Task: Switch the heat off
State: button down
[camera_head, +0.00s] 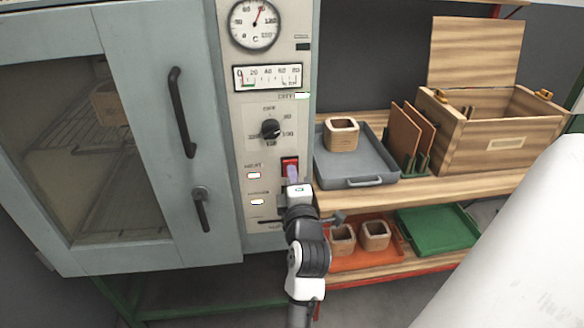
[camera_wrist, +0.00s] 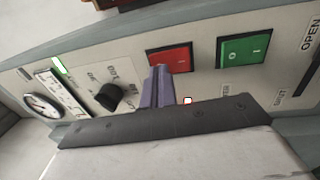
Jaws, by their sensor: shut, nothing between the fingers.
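The grey-blue oven (camera_head: 140,130) has a control panel (camera_head: 243,125) on its right side. A red rocker switch (camera_head: 290,162) sits low on the panel; it also shows in the wrist view (camera_wrist: 170,58). A green rocker switch (camera_wrist: 242,51), marked 0 and I, is beside it in the wrist view; in the head view my arm seems to hide it. A black rotary knob (camera_head: 270,129) is above the red switch. My gripper (camera_head: 293,174) is shut and empty. Its fingertips (camera_wrist: 160,72) overlap the red switch's edge in the wrist view; I cannot tell if they touch it.
A round gauge (camera_head: 254,22) and a scale meter (camera_head: 267,77) are above the knob. A green lamp (camera_wrist: 60,65) is lit. The oven door handle (camera_head: 181,112) is at left. A shelf at right holds a grey tray (camera_head: 350,170) and an open wooden box (camera_head: 490,135).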

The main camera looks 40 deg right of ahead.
jog(key=shift+w+d, duration=0.25)
jog(key=shift+w, duration=0.15)
jog(key=shift+w+b, duration=0.1)
jog(key=shift+b, duration=0.3)
jog(key=shift+r, duration=0.1)
